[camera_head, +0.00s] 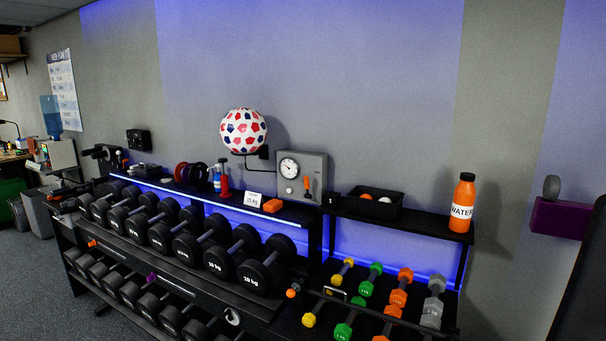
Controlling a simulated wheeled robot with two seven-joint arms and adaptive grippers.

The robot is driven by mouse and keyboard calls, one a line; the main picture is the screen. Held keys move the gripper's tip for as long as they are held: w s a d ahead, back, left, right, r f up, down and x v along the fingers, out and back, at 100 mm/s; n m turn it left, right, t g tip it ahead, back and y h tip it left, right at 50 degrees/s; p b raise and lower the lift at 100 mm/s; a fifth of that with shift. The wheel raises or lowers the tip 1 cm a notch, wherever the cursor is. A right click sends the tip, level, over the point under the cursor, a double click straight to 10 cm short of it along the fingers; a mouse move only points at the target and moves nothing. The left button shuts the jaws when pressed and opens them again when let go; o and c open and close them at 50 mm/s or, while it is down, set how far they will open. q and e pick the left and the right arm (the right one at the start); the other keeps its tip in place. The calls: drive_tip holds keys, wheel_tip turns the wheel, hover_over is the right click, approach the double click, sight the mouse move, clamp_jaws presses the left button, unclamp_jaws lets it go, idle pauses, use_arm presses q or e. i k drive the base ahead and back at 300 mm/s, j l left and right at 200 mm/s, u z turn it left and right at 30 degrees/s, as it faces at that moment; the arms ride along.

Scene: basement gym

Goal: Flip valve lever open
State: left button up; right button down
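A grey box (315,163) with a round white gauge (289,168) stands on the top shelf of the dumbbell rack, against the wall. On the right part of its front is a small orange lever (307,184), which looks roughly vertical. It is too small to tell its exact setting. Neither of my grippers shows in the head view.
A patterned ball (243,131) is above left. Dumbbells (254,275) fill the rack below.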

sight(307, 184)
drive_tip(key=i+j, duration=0.25)
drive_tip(key=j, duration=0.15)
drive_tip(key=i+j+z, duration=0.1)
drive_tip(key=i+j, duration=0.15)
drive_tip(key=j, duration=0.15)
drive_tip(key=i+j, duration=0.2)
drive_tip(key=j, duration=0.25)
drive_tip(key=i+j+z, duration=0.1)
drive_tip(key=i+j, duration=0.15)
drive_tip(key=j, duration=0.15)
drive_tip(key=i+j, duration=0.2)
drive_tip(key=j, duration=0.25)
drive_tip(key=i+j+z, duration=0.1)
drive_tip(key=j, duration=0.35)
drive_tip(key=i+j, duration=0.3)
drive_tip(key=j, duration=0.15)
drive_tip(key=i+j+z, duration=0.1)
drive_tip(key=j, duration=0.4)
drive_tip(key=i+l, duration=0.05)
drive_tip(key=i, duration=0.05)
